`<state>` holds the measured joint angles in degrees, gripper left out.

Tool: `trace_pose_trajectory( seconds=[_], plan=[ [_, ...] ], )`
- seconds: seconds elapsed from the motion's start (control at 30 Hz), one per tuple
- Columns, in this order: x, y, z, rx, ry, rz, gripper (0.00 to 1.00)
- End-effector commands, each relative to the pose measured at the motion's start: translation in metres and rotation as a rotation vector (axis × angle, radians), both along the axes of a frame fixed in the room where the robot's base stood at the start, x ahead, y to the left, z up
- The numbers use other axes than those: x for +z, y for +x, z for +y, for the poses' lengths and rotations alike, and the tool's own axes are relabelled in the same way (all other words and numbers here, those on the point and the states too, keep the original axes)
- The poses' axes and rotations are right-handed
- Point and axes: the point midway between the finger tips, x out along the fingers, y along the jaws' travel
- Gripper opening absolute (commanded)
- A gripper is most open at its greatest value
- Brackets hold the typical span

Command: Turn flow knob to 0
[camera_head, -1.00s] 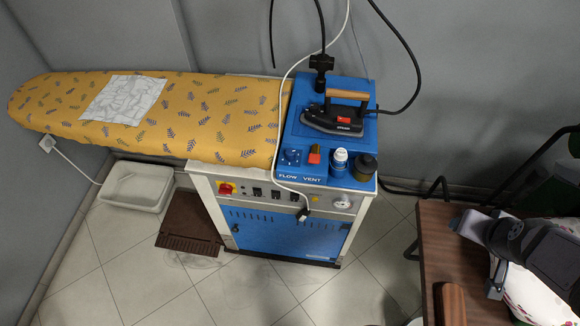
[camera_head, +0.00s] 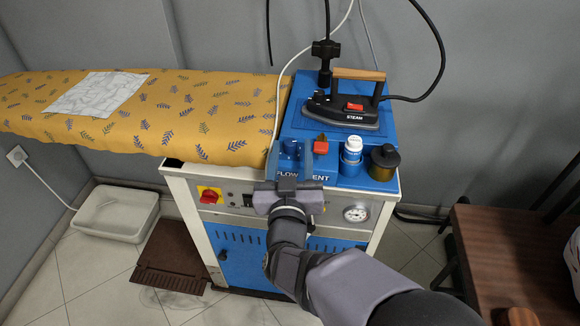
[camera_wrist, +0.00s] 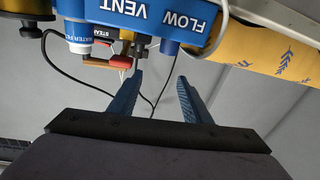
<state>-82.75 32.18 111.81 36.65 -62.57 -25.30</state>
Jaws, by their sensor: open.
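The blue flow knob (camera_head: 291,147) stands on the blue top of the ironing station, behind the "FLOW" label. In the wrist view, which is upside down, it is the blue cylinder (camera_wrist: 170,47) beside the lettering. My gripper (camera_head: 290,158) is at the station's front edge, with its blue fingers apart near the knob, one toward each side. In the wrist view the open gripper (camera_wrist: 160,76) has nothing between its fingers, and the knob lies beyond the tips. The fingers partly hide the knob's surroundings and the label. The knob's setting is too small to read.
A red vent handle (camera_head: 320,146) is close to the right of my gripper. The steam iron (camera_head: 345,112) sits behind. A white cable passes left of the gripper.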

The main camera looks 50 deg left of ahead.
Motion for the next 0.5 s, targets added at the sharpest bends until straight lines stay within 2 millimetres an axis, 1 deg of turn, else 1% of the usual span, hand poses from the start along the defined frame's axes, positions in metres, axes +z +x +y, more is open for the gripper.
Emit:
trace_pose_trajectory(
  seconds=[0.03,0.1,0.17,0.3,0.5],
  plan=[
    [-0.019,-0.010,-0.001,0.000,0.001,0.015,0.44],
    [-0.032,-0.016,-0.006,-0.010,-0.004,0.038,0.44],
    [-0.038,-0.019,-0.008,-0.016,-0.006,0.050,0.44],
    [-0.043,-0.021,-0.011,-0.023,-0.008,0.063,0.44],
    [-0.041,-0.016,-0.006,-0.024,-0.008,0.062,0.44]
  ],
)
